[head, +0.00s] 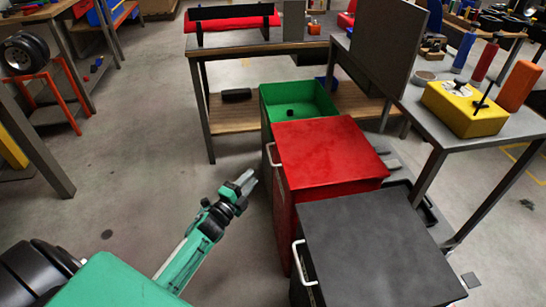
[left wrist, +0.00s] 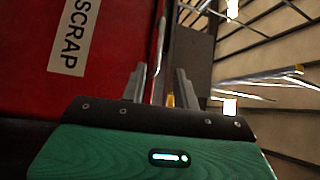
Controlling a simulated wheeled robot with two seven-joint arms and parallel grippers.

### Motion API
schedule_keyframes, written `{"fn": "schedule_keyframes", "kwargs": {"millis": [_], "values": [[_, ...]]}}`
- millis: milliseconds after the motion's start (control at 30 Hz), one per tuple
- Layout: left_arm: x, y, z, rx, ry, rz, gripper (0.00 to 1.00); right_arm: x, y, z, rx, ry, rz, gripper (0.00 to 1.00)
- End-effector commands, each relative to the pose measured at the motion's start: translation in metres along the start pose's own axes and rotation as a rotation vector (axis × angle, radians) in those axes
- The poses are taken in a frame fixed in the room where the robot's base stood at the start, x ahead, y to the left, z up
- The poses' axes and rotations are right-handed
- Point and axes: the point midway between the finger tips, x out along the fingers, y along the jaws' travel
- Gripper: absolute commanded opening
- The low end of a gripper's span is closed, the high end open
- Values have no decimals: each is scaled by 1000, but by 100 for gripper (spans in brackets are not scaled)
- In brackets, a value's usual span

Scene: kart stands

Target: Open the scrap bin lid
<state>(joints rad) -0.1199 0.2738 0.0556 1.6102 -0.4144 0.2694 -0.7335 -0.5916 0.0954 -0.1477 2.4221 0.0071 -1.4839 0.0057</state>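The scrap bin (head: 330,150) is red and stands in the middle of a row of three bins, its lid down flat in the head view. A pale handle (head: 271,155) sits on its left side at lid height. In the left wrist view the red front (left wrist: 100,35) carries a white SCRAP label (left wrist: 73,37). My left gripper (head: 243,184) is left of the bin, near the handle and apart from it in the head view. Its fingers (left wrist: 162,78) are spread with nothing clearly between them. A thin metal bar (left wrist: 160,55) lies just beyond the fingers. My right gripper is out of view.
A green bin (head: 267,97) without a closed lid stands behind, with a dark object inside. A black bin (head: 375,245) with a closed lid stands in front. A table (head: 440,141) is at right, a workbench (head: 232,47) behind.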

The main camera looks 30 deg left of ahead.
Motion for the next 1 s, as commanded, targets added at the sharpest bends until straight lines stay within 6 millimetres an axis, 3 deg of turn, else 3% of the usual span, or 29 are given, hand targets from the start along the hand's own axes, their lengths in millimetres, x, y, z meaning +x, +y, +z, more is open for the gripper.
{"fn": "schedule_keyframes", "kwargs": {"millis": [300,600,1000], "values": [[58,0,0,-1,0,-1,30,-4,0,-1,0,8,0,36],[103,1,0,-2,-1,0,30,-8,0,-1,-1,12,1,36],[119,1,0,-3,-1,2,30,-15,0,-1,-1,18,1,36]]}}
